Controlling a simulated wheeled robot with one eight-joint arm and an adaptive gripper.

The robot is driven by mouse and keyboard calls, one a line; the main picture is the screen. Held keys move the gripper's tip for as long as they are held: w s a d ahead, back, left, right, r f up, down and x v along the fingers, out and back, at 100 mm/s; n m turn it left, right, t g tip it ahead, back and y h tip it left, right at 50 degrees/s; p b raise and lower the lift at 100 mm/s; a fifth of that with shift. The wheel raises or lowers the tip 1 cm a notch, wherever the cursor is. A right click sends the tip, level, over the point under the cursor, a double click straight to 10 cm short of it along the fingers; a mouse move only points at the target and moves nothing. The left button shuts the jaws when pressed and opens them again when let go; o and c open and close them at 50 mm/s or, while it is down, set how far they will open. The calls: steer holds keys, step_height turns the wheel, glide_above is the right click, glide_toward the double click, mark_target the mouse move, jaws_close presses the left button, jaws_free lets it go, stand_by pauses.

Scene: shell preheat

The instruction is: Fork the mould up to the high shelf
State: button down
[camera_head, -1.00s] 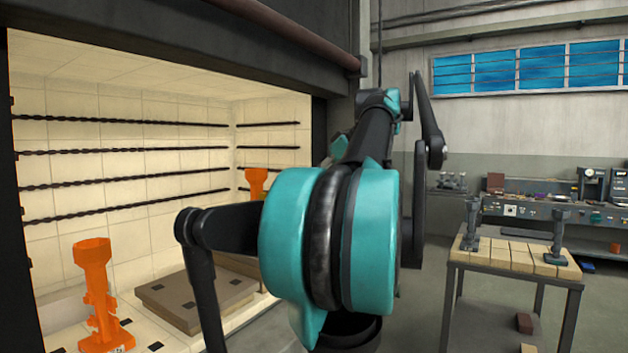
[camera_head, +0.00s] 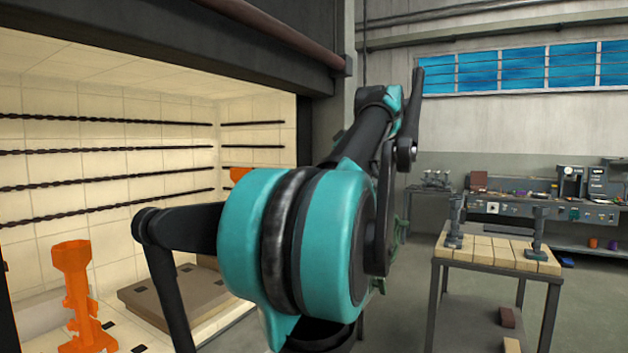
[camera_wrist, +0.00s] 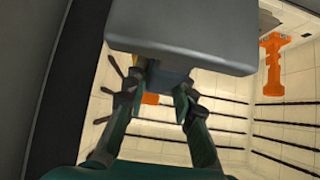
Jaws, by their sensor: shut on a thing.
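In the wrist view my gripper (camera_wrist: 163,92) is shut on a grey block-like thing (camera_wrist: 185,42) with a narrower part between the fingers. The block fills the upper middle, and I cannot tell whether it is the fork's handle or shield. An orange mould (camera_head: 72,290) stands upright on the pale furnace floor at the left of the head view. Part of a second orange mould (camera_head: 238,174) shows behind my arm. An orange mould also shows at the wrist view's upper right (camera_wrist: 272,65), apart from my gripper. My gripper is hidden behind my arm in the head view.
The furnace has several dark twisted rods (camera_head: 100,153) along its tiled walls. A brown slab (camera_head: 180,292) lies on its floor. A dark frame (camera_head: 240,50) edges the opening. A brick-topped table (camera_head: 490,252) and a cluttered workbench (camera_head: 520,212) stand at right, with open floor around them.

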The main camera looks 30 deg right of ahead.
steer(key=shift+s+d, duration=0.7)
steer(key=shift+s, duration=0.35)
steer(key=shift+s+d, duration=0.7)
steer(key=shift+s, duration=0.35)
steer(key=shift+s+d, duration=0.7)
steer(key=shift+s, duration=0.35)
steer(key=shift+s+d, duration=0.7)
steer(key=shift+s, duration=0.35)
steer(key=s+d, duration=0.1)
steer(key=s, duration=0.1)
steer(key=s+d, duration=0.1)
steer(key=s, duration=0.1)
steer(key=shift+s+d, duration=0.1)
steer(key=shift+d, duration=0.25)
